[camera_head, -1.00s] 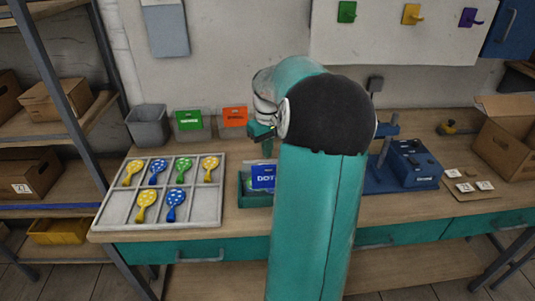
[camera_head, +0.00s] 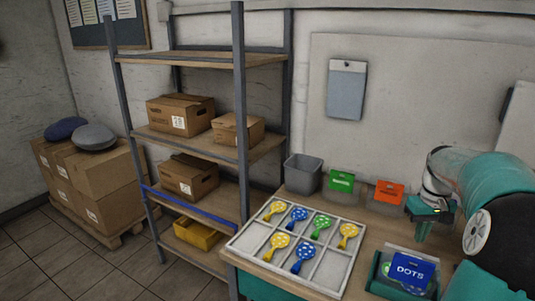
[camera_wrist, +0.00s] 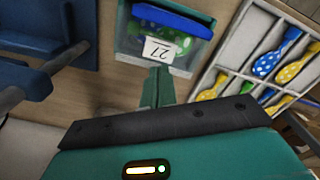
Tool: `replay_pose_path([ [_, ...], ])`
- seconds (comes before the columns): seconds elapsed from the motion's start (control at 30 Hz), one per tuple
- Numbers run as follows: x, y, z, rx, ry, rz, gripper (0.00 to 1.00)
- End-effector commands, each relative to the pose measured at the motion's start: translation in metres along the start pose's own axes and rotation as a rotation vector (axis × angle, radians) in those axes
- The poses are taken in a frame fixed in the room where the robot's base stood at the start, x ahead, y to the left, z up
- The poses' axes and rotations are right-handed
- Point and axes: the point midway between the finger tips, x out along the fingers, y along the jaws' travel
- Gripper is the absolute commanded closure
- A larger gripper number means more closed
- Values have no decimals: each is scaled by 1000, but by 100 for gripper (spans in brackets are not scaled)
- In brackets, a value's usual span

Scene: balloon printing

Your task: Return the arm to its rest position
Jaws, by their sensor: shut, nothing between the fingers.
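My gripper (camera_head: 425,230) shows at the right of the head view, pointing down, its fingers together and empty. It is above the workbench, beside the orange card and behind the blue DOTS card (camera_head: 411,270). In the wrist view my gripper (camera_wrist: 158,72) has its narrow fingers closed, with a teal bin (camera_wrist: 165,25) bearing a white "27" label (camera_wrist: 160,50) just beyond them. My teal arm comes in from the right edge of the head view, bent at a dark joint.
A white divided tray (camera_head: 250,257) holds several spotted yellow, blue and green balloons. A grey bin (camera_head: 302,174), green card (camera_head: 341,181) and orange card (camera_head: 388,193) stand behind. A shelf (camera_head: 240,120) with boxes is left. In the wrist view a blue device (camera_wrist: 55,30) is left.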

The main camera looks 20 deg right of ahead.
Motion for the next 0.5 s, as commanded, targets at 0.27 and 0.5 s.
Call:
replay_pose_path([
  [0.27, -16, -53, -3, -47, 17, 47, 100],
  [0.5, -48, -171, 20, -131, 106, 130, 100],
])
